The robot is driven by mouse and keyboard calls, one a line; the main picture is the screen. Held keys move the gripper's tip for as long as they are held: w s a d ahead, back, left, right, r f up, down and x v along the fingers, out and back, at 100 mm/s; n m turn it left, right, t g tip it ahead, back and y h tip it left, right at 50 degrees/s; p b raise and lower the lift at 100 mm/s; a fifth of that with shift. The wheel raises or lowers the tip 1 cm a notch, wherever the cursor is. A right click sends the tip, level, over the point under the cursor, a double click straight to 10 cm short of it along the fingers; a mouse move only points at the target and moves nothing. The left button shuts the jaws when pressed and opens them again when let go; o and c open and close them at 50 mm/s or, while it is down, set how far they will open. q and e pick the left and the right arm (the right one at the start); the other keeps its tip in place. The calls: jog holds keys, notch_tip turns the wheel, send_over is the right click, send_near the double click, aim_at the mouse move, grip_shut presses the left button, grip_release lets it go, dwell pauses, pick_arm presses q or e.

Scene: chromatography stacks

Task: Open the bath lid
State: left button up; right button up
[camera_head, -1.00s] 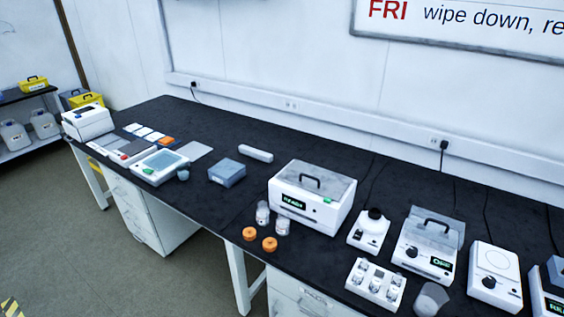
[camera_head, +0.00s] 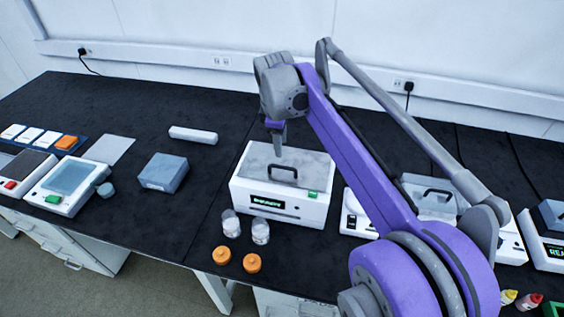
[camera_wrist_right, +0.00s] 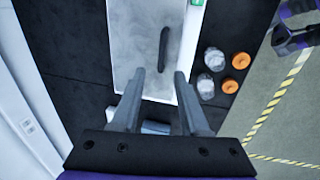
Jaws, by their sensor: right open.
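The bath looks to be the white box (camera_head: 278,206) with a lit green display, in the middle of the head view. Its grey lid (camera_head: 300,160) is down, with a dark bar handle (camera_head: 283,170) on top. The lid also fills the upper middle of the right wrist view (camera_wrist_right: 135,45), with the handle (camera_wrist_right: 164,48) just beyond the fingertips. My right gripper (camera_head: 279,148) points down above the lid's back left part. In the wrist view its fingers (camera_wrist_right: 160,74) are apart, with nothing between them. I cannot make out my left gripper.
Two clear jars (camera_head: 261,231) and two orange caps (camera_head: 252,263) stand in front of the bath. A grey-blue block (camera_head: 163,172) lies to its left. Another lidded device (camera_head: 436,197) stands to its right, partly behind my arm. The bench between the block and bath is clear.

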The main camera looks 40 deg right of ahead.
aim_at(283, 168)
jog(key=f, duration=0.3)
jog(key=d+f, duration=0.1)
jog(key=f, duration=0.5)
jog(key=shift+w+d+b, duration=0.15)
jog(key=shift+w+b, duration=0.15)
jog(key=shift+w, duration=0.05)
jog(key=shift+c, duration=0.3)
jog(key=shift+r, duration=0.1)
grip_shut()
dwell(0.4)
